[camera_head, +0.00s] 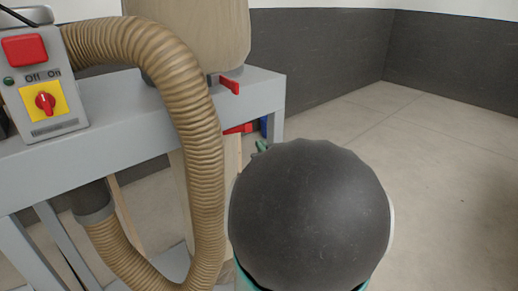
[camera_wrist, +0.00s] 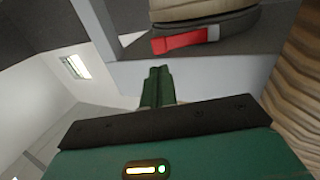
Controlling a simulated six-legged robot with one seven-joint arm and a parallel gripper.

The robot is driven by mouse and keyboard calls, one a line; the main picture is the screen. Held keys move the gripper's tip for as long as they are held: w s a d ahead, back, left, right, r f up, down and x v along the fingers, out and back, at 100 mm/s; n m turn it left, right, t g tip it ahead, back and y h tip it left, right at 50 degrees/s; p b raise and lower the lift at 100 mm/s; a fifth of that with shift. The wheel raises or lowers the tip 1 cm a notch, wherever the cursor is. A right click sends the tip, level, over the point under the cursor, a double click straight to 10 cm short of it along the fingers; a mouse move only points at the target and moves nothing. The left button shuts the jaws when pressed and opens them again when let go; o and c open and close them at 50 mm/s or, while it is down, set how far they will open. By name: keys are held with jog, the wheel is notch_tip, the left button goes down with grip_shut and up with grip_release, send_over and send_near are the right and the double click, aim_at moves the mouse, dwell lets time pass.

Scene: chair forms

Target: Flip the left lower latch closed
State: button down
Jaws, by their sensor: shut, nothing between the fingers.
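Two red latches show on the grey machine frame (camera_head: 110,121) in the head view. The upper red latch (camera_head: 230,85) sticks out above the beam, and the lower red latch (camera_head: 238,128) sits beneath it, partly hidden by the hose. In the wrist view a red latch (camera_wrist: 184,40) lies flat along a dark round collar; I cannot tell which of the two it is. My gripper (camera_wrist: 157,72) is shut and empty, its green fingers together just below that latch in the picture, seemingly apart from it. In the head view only a green fingertip (camera_head: 262,146) shows past my dark arm.
A ribbed tan hose (camera_head: 205,150) curves down in front of the frame; it also shows at right in the wrist view (camera_wrist: 300,85). A control box (camera_head: 45,75) with a red switch stands at left. A blue part (camera_head: 264,126) is near the lower latch. Open floor (camera_head: 450,150) lies right.

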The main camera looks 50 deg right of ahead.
aim_at(251, 127)
jog(key=x, duration=0.9)
jog(key=shift+d, duration=0.1)
jog(key=shift+r, duration=0.1)
jog(key=shift+s+d+x, duration=0.1)
jog(key=shift+d+x, duration=0.1)
jog(key=shift+x, duration=0.7)
jog(key=shift+s+d+x, duration=0.15)
jog(key=shift+x, duration=0.75)
jog(key=shift+w+r, duration=0.1)
